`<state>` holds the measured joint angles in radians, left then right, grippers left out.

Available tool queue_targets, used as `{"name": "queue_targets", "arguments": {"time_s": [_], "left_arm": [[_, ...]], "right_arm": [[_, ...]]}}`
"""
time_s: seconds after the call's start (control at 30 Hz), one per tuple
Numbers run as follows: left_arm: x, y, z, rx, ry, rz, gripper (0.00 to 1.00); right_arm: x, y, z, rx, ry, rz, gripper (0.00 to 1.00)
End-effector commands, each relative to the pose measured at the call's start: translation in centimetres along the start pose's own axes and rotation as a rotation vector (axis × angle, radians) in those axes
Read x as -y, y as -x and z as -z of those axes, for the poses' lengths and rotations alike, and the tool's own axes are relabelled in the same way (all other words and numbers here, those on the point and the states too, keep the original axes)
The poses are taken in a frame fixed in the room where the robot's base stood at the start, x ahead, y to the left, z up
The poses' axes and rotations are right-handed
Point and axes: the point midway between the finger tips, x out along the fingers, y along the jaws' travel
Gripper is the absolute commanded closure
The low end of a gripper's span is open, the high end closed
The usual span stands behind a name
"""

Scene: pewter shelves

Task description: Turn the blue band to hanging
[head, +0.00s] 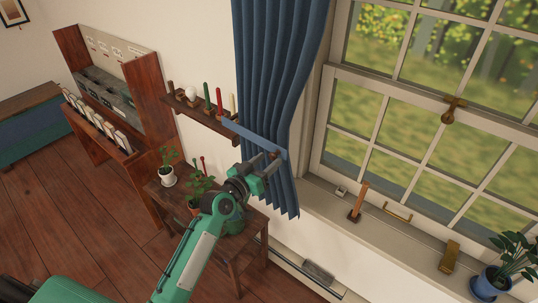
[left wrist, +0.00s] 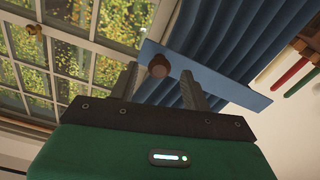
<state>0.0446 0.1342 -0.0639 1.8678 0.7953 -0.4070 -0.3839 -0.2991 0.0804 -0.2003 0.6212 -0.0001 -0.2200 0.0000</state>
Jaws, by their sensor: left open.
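The blue band (head: 252,136) is a flat, straight strip in front of the blue curtain (head: 280,60). In the head view it slopes gently from the shelf end down to the right. A small brown knob (head: 274,155) sits near its right end. In the left wrist view the band (left wrist: 215,80) crosses the curtain, and the round knob (left wrist: 158,68) shows between my finger lines. My left gripper (head: 268,170) is open and empty just below the band's knob end; its fingertips (left wrist: 158,82) look apart from the band, though the exact gap is unclear. My right gripper is not in view.
A wall shelf (head: 205,122) with coloured pegs stands left of the curtain. The windowsill (head: 375,235) at right holds a wooden block, a handle and another plant (head: 490,280).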

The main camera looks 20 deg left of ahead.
Motion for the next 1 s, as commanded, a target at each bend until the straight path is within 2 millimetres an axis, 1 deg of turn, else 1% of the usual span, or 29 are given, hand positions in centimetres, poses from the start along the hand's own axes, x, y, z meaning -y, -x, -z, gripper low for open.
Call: {"name": "queue_targets", "arguments": {"time_s": [0.1,0.2,0.47,0.5,0.57,0.7,0.73,1.0], "left_arm": [[-0.04,-1.02,0.11,0.000,0.002,0.000,0.52],[-0.05,-1.42,0.03,-0.001,0.001,0.000,0.52],[-0.03,-1.50,-0.05,0.000,0.000,0.000,0.52],[-0.03,-1.49,-0.05,0.000,0.000,0.000,0.56],[-0.03,-1.49,-0.05,0.000,0.001,0.000,0.68],[-0.02,-1.48,-0.05,0.000,0.001,0.000,0.95],[-0.02,-1.48,-0.05,0.000,0.001,0.000,1.00],[0.09,-1.47,-0.44,0.000,-0.011,0.000,1.00]], "right_arm": [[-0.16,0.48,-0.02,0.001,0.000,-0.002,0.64],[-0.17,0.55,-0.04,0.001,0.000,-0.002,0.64],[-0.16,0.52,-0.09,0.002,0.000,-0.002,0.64],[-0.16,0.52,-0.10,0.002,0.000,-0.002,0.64],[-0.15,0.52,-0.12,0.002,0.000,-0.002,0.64],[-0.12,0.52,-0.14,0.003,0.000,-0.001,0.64],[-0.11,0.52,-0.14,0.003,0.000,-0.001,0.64],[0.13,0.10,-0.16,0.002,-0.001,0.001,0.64]]}}
